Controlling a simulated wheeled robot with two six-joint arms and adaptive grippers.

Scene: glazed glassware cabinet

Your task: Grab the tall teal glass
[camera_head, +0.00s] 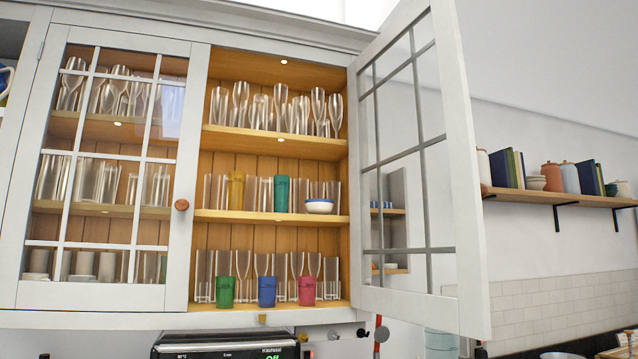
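The tall teal glass (281,193) stands upright on the middle shelf (235,215) of the open cabinet section. A yellow glass (236,189) stands to its left, with clear glasses between them. A white bowl with a blue band (319,206) sits to its right. Clear glasses stand close around the teal glass. Neither of my grippers shows in this view.
The right glazed door (420,160) stands open; the left glazed door (105,170) is shut. Green (225,292), blue (267,291) and pink (307,290) cups stand on the bottom shelf, with clear glasses behind. Clear glassware fills the top shelf.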

